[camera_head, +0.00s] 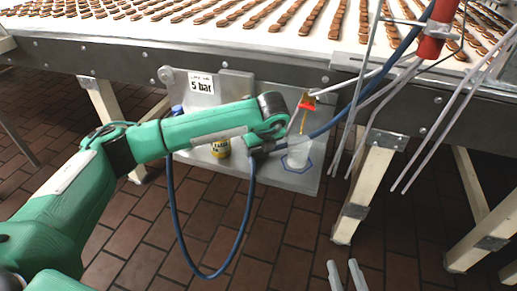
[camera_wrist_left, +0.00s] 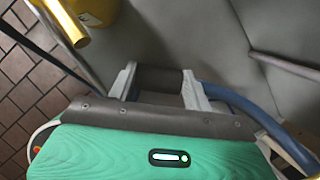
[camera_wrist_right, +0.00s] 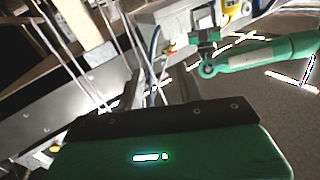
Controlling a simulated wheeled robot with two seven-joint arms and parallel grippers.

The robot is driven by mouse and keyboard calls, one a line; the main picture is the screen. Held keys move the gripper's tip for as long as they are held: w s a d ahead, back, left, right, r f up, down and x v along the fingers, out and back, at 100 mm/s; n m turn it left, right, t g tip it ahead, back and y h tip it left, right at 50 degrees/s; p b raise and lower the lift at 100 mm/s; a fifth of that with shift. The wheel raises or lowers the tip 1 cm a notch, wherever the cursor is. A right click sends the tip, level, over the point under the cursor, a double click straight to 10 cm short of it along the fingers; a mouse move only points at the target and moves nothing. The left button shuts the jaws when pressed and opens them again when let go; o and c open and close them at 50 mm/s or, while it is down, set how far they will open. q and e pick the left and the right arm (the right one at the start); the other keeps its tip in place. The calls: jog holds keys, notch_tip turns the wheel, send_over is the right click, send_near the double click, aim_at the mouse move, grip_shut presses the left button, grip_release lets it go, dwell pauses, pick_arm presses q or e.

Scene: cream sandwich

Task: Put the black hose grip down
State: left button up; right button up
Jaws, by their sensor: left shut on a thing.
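The black hose grip (camera_wrist_left: 158,80) is between the two grey fingers of my left gripper (camera_wrist_left: 158,86), which is shut on it. The blue hose (camera_wrist_left: 245,105) runs off to the right of the grip in the left wrist view. In the head view my left gripper (camera_head: 265,146) is in front of the grey metal shelf under the conveyor, and the grip itself is too small to make out. The hose (camera_head: 248,215) hangs below it in a large loop. My right gripper (camera_head: 346,273) is open and empty at the bottom of the head view; its fingers also show apart in the right wrist view (camera_wrist_right: 162,90).
The grey shelf (camera_head: 310,180) carries a yellow can (camera_head: 220,149) and a pale translucent cup (camera_head: 298,156) beside a blue outline. A "5 bar" sign (camera_head: 201,83) is behind. Tiled floor is clear below.

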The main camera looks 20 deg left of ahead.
pick_arm(q)
jog(key=shift+f, duration=0.1)
pick_arm(e)
jog(key=shift+r, duration=0.15)
pick_arm(q)
jog(key=shift+f, duration=0.1)
jog(key=o, duration=1)
pick_arm(e)
jog(key=shift+w+d+r+t, duration=0.2)
jog(key=shift+w+r+t, duration=0.05)
jog(key=shift+r+t, duration=0.35)
